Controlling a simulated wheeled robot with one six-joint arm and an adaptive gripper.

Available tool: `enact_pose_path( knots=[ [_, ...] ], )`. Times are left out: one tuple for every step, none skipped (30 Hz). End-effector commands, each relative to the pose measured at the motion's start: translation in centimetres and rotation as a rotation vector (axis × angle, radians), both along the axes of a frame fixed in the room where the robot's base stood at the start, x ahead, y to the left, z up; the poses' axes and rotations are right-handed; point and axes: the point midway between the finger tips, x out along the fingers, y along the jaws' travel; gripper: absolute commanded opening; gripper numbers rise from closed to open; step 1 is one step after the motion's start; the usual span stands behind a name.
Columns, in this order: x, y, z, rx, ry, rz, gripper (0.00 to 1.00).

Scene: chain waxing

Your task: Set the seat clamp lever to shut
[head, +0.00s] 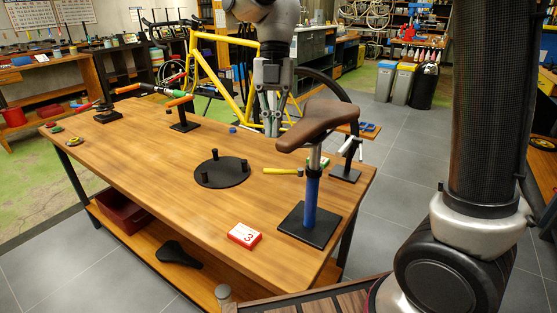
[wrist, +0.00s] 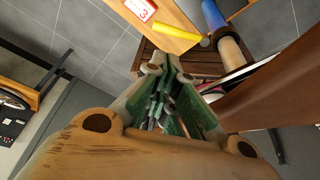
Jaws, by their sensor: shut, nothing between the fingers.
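A brown saddle (head: 318,124) sits on a seatpost above a blue tube (head: 311,200) that stands upright on a black base plate (head: 309,226). The yellow lever (head: 284,171) sticks out to the left from near the top of the tube, standing away from it. In the wrist view the lever (wrist: 181,35) lies beyond my fingers, beside the blue tube (wrist: 212,14), with the saddle (wrist: 275,95) at the right. My gripper (head: 272,132) points down, shut and empty, above and left of the lever and apart from it.
A round black stand (head: 222,172) with short pegs stands left of the lever. A red and white box (head: 244,235) lies near the table's front edge. A small stand with a crank (head: 346,160) is right of the seatpost. The wooden table (head: 150,165) is clear at front left.

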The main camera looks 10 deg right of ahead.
Motion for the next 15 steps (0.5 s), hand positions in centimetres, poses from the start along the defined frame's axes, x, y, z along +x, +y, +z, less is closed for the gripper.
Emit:
enact_pose_path(
  knots=[
    [-0.1,0.0,-0.2,0.000,0.001,0.001,0.00],
    [-0.1,0.0,-0.4,0.000,0.001,0.001,0.00],
    [-0.3,0.1,-0.7,0.000,0.002,0.001,0.00],
    [-0.4,0.1,-1.1,-0.001,0.002,0.002,0.00],
    [-0.5,0.1,-1.4,-0.001,0.002,0.002,0.00],
    [-0.7,0.2,-2.1,-0.001,0.002,0.001,0.00],
    [-0.9,0.2,-2.5,-0.002,0.004,0.001,0.00],
    [-1.1,0.3,-3.1,-0.001,0.002,0.001,0.00],
    [-1.4,0.4,-3.8,-0.001,0.005,0.001,0.00],
    [-1.5,0.4,-4.4,-0.001,0.003,0.001,0.00],
    [-1.7,0.5,-4.9,-0.002,0.005,0.000,0.00],
    [-1.9,0.6,-5.6,-0.001,0.004,0.000,0.00],
    [-2.1,0.6,-6.1,-0.002,0.005,0.000,0.00],
    [-2.3,0.7,-6.6,-0.002,0.004,0.000,0.00],
    [-2.5,0.7,-7.1,-0.002,0.004,0.000,0.00]
  ],
)
